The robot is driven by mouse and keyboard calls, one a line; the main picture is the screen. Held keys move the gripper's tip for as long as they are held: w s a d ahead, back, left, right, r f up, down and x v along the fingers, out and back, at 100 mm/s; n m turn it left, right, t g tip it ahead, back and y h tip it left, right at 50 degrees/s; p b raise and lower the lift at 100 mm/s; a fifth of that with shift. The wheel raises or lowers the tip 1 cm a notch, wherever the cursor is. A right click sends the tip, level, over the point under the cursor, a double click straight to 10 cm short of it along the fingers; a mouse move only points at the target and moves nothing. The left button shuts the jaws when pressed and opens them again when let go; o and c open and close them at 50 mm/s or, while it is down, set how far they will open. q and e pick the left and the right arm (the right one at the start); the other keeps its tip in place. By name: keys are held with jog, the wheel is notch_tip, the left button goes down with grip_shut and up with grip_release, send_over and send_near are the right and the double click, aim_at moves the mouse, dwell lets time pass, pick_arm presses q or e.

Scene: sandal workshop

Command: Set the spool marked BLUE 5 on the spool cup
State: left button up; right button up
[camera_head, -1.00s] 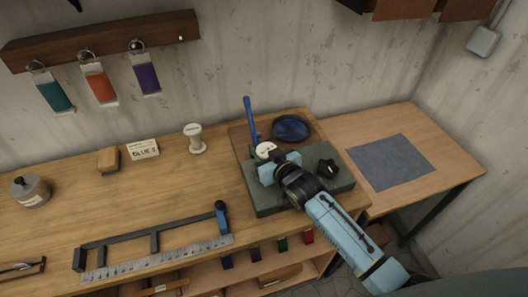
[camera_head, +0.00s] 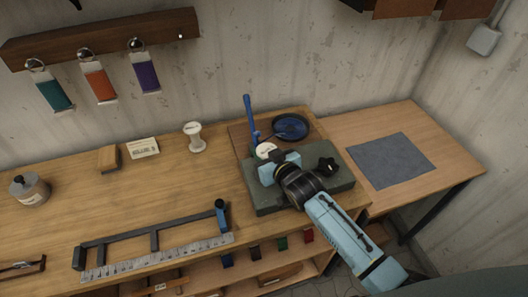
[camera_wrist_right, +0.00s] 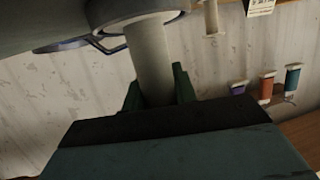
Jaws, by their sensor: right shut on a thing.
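My right gripper (camera_head: 268,166) is shut on a white spool (camera_head: 265,150), whose pale round top shows just beyond the jaws in the head view. Marks on that top are too small to read. In the right wrist view the spool's pale shaft (camera_wrist_right: 150,60) stands between the dark green fingers (camera_wrist_right: 160,93), and a wide flange shows at the top edge. A round blue dish (camera_head: 291,127), perhaps the spool cup, sits just behind and right of the held spool, beside an upright blue post (camera_head: 248,118). Whether the spool touches anything beneath is hidden. My left gripper is not in view.
The gripper is over a grey-green slab (camera_head: 262,205) with a black knob (camera_head: 327,166). Another white spool (camera_head: 195,138), a card (camera_head: 143,148) and a tan block (camera_head: 108,158) stand left. A metal ruler frame (camera_head: 155,262) lies in front. A grey mat (camera_head: 391,160) lies right.

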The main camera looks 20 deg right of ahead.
jog(key=shift+f, duration=0.2)
jog(key=o, duration=0.7)
jog(key=shift+s, duration=0.1)
jog(key=shift+s+d+r+p, duration=0.2)
jog(key=shift+s+r+p, duration=0.1)
jog(key=shift+s+p, duration=0.35)
jog(key=p+v, duration=0.3)
jog(key=v, duration=0.1)
jog(key=shift+p+v, duration=0.9)
jog(key=shift+v, duration=1.8)
